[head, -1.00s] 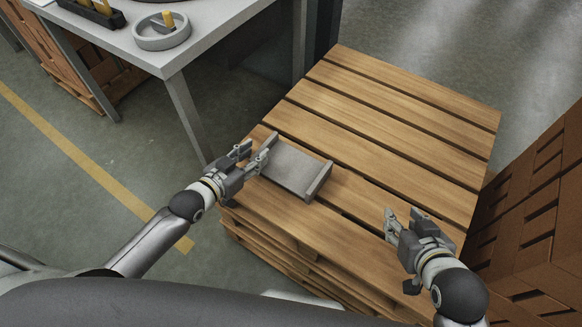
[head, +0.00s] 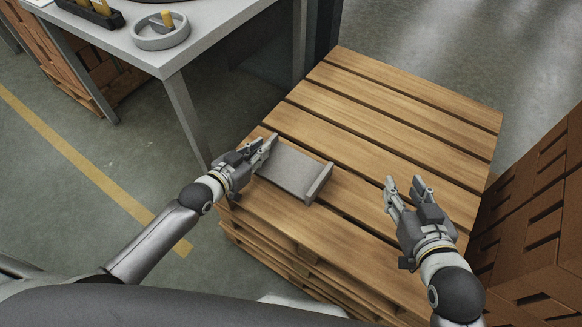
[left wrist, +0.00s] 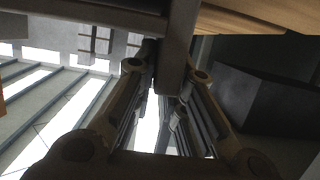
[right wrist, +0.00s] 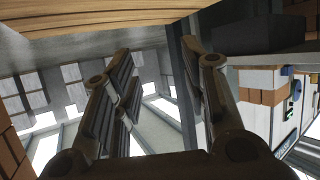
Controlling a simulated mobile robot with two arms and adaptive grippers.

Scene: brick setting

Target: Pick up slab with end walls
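The grey slab with end walls (head: 287,173) lies flat on the wooden pallet, near its front left edge. One raised wall (head: 320,183) is at its right end. The other wall is at its left end, partly hidden by my left gripper (head: 263,146). In the left wrist view, this wall (left wrist: 178,45) runs between the two fingertips, which are drawn in close on both sides of it. My left gripper looks shut on this wall. My right gripper (head: 405,182) is open and empty above the pallet's right front part, apart from the slab.
The pallet stack (head: 385,130) has bare planks behind and right of the slab. A grey table (head: 180,55) with a round grey dish (head: 160,32) and a black holder (head: 92,12) stands at the back left. Brown crates (head: 540,215) rise along the right side.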

